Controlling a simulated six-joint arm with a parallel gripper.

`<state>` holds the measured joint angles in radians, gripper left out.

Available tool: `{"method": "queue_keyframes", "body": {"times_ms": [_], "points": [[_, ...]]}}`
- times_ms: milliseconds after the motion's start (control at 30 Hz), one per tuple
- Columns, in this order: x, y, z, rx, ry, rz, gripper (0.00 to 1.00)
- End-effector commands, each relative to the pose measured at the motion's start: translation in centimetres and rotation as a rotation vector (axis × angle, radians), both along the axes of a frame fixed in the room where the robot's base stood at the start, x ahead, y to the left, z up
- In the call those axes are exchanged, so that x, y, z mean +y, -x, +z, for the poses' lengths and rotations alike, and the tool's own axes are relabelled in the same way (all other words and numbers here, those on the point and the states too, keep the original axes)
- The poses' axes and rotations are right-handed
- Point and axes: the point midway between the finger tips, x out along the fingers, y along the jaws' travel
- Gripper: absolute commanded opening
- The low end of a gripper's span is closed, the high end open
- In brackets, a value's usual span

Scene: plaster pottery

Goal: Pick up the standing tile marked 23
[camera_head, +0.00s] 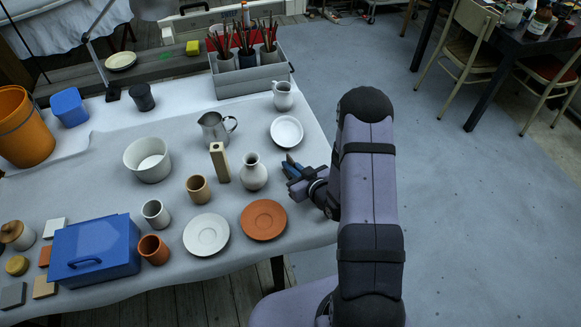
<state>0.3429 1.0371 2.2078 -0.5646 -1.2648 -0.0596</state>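A tall, narrow tan piece (219,163) stands upright on the grey table cloth, left of a pale vase. It looks like a standing tile or block with a darker spot near its top. No number can be read on it. My gripper (287,165) is at the table's right side, to the right of the vase and apart from the tan piece. Its bluish fingers point left; whether they are parted is too small to tell. Flat square tiles lie at the lower left, including a white one (55,228), a grey one (12,296) and a tan one (45,287).
The vase (253,172) stands between my gripper and the tan piece. A tan cup (198,189), white plate (206,234) and terracotta saucer (263,219) are close by. A metal pitcher (215,130) and white bowl (147,159) stand behind. A blue box (95,249) is at lower left.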

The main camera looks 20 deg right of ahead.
Motion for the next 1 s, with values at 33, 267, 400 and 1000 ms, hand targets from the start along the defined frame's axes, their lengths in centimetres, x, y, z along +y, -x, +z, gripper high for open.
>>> {"method": "queue_keyframes", "body": {"times_ms": [33, 267, 400, 1000], "points": [[0.0, 0.0, 0.0, -0.001, 0.000, 0.000, 0.00], [0.0, 0.0, 0.3, -0.001, 0.000, 0.000, 0.00], [0.0, 0.0, 0.8, -0.001, 0.001, 0.000, 0.00], [0.0, 0.0, 7.9, -0.004, 0.001, 0.000, 0.00]]}}
